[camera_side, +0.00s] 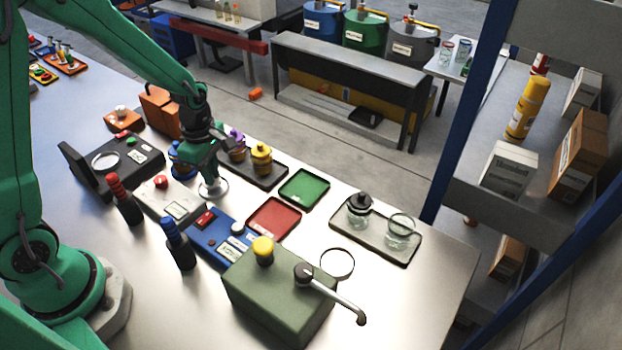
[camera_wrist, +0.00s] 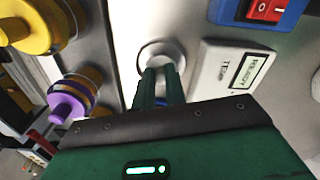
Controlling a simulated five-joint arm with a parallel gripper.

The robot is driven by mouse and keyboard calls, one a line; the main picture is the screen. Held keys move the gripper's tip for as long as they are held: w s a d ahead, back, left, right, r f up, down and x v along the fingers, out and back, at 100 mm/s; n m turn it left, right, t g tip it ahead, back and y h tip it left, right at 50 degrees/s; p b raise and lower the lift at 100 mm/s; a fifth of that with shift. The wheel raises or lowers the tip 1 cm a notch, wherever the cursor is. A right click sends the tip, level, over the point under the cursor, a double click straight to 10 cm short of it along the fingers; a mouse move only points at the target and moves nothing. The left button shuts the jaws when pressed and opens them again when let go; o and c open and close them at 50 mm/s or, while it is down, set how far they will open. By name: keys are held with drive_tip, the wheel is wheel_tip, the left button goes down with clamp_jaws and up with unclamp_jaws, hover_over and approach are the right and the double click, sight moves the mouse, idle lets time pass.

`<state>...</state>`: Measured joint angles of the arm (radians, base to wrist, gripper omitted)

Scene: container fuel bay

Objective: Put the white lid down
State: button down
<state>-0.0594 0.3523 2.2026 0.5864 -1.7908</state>
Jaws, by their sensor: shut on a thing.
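The white lid (camera_side: 214,190) is a round, flat disc below my gripper (camera_side: 209,177) in the side view. It is at or just above the grey table, between the white device and the dark tray; I cannot tell whether it touches the table. In the wrist view the lid (camera_wrist: 152,50) shows at the tips of my two green fingers (camera_wrist: 161,72). My gripper is shut on it, pointing down. The fingers hide part of the lid.
A dark tray (camera_side: 268,181) with yellow- and purple-topped jars stands close behind. A white device (camera_side: 172,203) and blue device (camera_side: 215,232) are in front. Red (camera_side: 274,219) and green (camera_side: 304,188) trays lie to the right. A glass-jar tray (camera_side: 375,238) is farther right.

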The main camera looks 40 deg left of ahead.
drive_tip(key=shift+f, duration=0.65)
drive_tip(key=shift+f, duration=0.1)
drive_tip(key=c, duration=1.5)
unclamp_jaws()
drive_tip(key=shift+o, duration=0.2)
wheel_tip(320, 180, up, 12)
